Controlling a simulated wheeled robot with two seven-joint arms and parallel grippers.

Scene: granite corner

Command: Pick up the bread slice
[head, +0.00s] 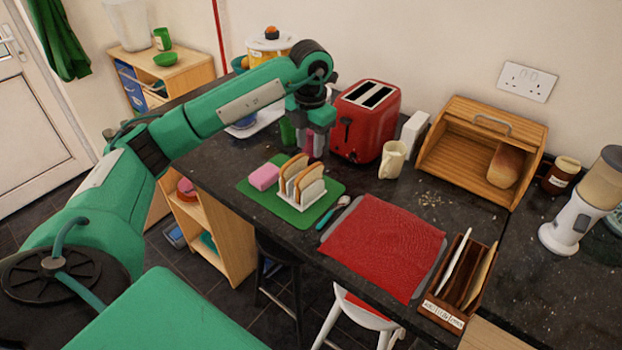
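Bread slices (309,177) stand upright in a white toast rack (303,197) on a green mat (327,189) near the counter's front edge. A second slice (291,166) stands to the left in the same rack. My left gripper (316,148) points down behind the rack, left of the red toaster, and is apart from the bread. Its fingertips are small and partly mixed with things behind them, so I cannot tell whether it is open or shut. My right gripper is not in view.
A red toaster (367,122), cream mug (392,160) and wooden bread bin (450,151) stand along the back. A pink sponge (264,177) lies left of the rack. A red cloth (383,245) and letter rack (457,285) are to the right.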

